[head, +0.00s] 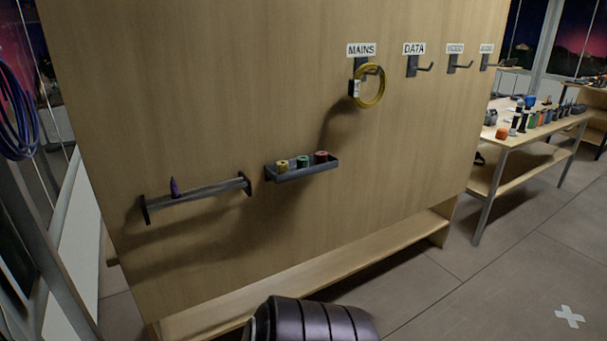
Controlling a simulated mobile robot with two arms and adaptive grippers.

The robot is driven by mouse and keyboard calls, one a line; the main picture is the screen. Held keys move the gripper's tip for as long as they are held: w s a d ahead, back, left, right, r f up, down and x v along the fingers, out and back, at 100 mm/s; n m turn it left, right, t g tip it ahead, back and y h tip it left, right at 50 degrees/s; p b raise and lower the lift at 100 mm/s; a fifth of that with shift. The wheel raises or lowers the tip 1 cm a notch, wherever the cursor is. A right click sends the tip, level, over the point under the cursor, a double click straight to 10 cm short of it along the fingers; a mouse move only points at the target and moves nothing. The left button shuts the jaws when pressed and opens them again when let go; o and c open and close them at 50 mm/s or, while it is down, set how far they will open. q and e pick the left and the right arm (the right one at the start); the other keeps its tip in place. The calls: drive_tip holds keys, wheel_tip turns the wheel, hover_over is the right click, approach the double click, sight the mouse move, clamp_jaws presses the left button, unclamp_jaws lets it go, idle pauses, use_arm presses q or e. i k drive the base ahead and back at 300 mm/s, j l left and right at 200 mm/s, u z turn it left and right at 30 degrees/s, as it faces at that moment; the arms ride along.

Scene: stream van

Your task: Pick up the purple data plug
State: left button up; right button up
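A small purple upright object (174,187), which looks like the purple data plug, is at the left part of a narrow grey rail (205,191) on the wooden panel. Its tip points up. Whether it sits on the rail or in front of it is too small to tell. Neither gripper shows in the head view. A dark ribbed part at the bottom middle seems to be mine, with no fingers visible.
A dark tray (303,171) with three spools is right of the rail. A yellow cable coil (371,86) hangs under the MAINS label. Other hooks (417,68) are empty. A low shelf (340,263) juts out below. A cluttered table (540,135) stands right; floor is clear.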

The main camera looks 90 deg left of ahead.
sight(176, 195)
drive_tip(key=u, duration=3.55)
